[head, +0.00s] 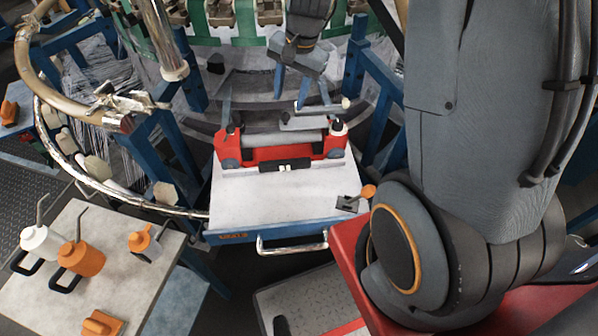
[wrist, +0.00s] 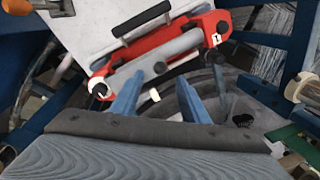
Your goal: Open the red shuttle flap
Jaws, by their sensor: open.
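The red shuttle (head: 240,150) lies across the grey tray, with a grey roller (head: 284,138) along it and a black handle (head: 287,166) at its front. The shuttle (wrist: 122,75) fills the upper middle of the wrist view, its black handle (wrist: 142,22) beyond the roller. I cannot tell which part is the flap. My gripper (head: 291,90) is behind and above the shuttle, blue fingers pointing down, open and empty. In the wrist view my gripper (wrist: 158,100) has its fingers apart on the shuttle's rear side. A small white tip (wrist: 155,95) shows between them.
The tray (head: 240,195) has a blue front edge and a metal handle (head: 290,246). An orange-knobbed lever (head: 368,191) stands at its right corner. Blue frame posts (head: 372,115) and a curved metal rail (head: 80,165) flank it. A side table (head: 150,275) holds oil cans.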

